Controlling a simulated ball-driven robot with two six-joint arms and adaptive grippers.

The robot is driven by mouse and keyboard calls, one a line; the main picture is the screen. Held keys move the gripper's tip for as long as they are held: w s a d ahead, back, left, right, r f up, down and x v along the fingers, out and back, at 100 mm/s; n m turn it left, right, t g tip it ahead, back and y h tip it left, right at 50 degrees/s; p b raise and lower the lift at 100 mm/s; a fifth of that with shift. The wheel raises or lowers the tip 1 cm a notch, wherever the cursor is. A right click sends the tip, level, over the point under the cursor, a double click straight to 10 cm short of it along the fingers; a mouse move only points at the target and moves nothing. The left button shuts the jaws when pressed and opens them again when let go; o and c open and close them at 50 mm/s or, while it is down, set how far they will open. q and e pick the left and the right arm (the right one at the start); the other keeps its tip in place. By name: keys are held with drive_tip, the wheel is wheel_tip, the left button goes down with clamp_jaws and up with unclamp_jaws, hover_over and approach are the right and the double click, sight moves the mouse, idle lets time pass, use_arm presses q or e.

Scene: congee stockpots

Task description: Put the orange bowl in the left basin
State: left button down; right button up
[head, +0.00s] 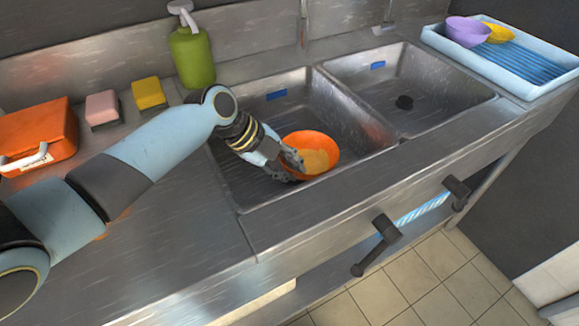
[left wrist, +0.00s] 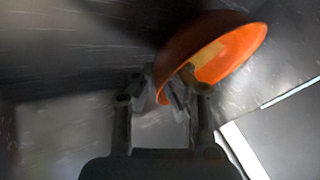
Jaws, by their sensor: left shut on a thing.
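The orange bowl (head: 322,146) is over the left basin (head: 247,191) in the head view, with a paler orange patch inside it. My left gripper (head: 292,165) is shut on the bowl's rim at its left side. In the left wrist view the bowl (left wrist: 238,50) is tilted, and the fingers (left wrist: 172,90) pinch its near edge. I cannot tell whether the bowl touches the basin floor. My right gripper is in neither view.
A blue-and-white drying tray (head: 540,75) carries a purple bowl (head: 467,31) and a yellow bowl (head: 498,33). A green soap bottle (head: 192,58), two sponges and an orange box (head: 38,135) stand along the back left.

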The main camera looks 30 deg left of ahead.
use_arm(q)
drive_tip(key=c, duration=1.9)
unclamp_jaws()
drive_tip(key=shift+c, duration=0.2)
drive_tip(key=o, duration=0.5)
drive_tip(key=shift+c, duration=0.2)
drive_tip(key=v, duration=1.2)
